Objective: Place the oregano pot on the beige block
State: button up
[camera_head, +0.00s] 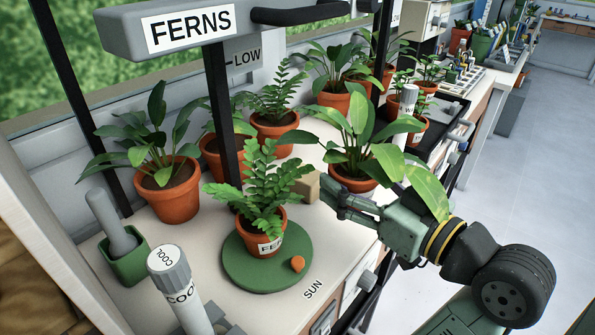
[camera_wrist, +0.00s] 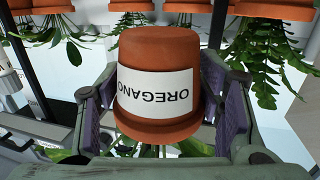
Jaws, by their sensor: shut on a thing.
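The oregano pot (camera_wrist: 165,55) is terracotta with a white label and shows upside down in the wrist view. It stands between the two fingers of my gripper (camera_wrist: 155,110), which is shut on it. In the head view my gripper (camera_head: 345,190) comes in from the right. A broad-leaved terracotta pot (camera_head: 352,181) shows just behind the fingers and appears to be the held one; its lower part is hidden. The beige block (camera_head: 307,187) is a small cube just left of my fingertips, partly behind the fern. I cannot tell whether they touch.
A potted fern (camera_head: 262,236) stands on a round green mat (camera_head: 240,272) with an orange ball (camera_head: 297,263). A leafy pot (camera_head: 168,200) and other potted plants crowd the left and back. A black tray (camera_head: 452,110) lies behind. A grey-capped post (camera_head: 170,265) rises in front.

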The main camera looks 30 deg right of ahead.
jog(key=shift+w+a, duration=0.1)
jog(key=shift+w, duration=0.25)
jog(key=p, duration=0.3)
send_over(304, 173)
jog(key=shift+s+f, duration=0.25)
jog(key=shift+f, duration=0.35)
jog(key=shift+w, duration=0.25)
jog(key=shift+f, duration=0.35)
jog(key=shift+f+p, duration=0.35)
jog(key=shift+f, duration=1.15)
jog(key=shift+f, duration=0.15)
jog(key=shift+f+b, duration=0.15)
jog(key=shift+b, duration=0.15)
jog(key=o, duration=1.2)
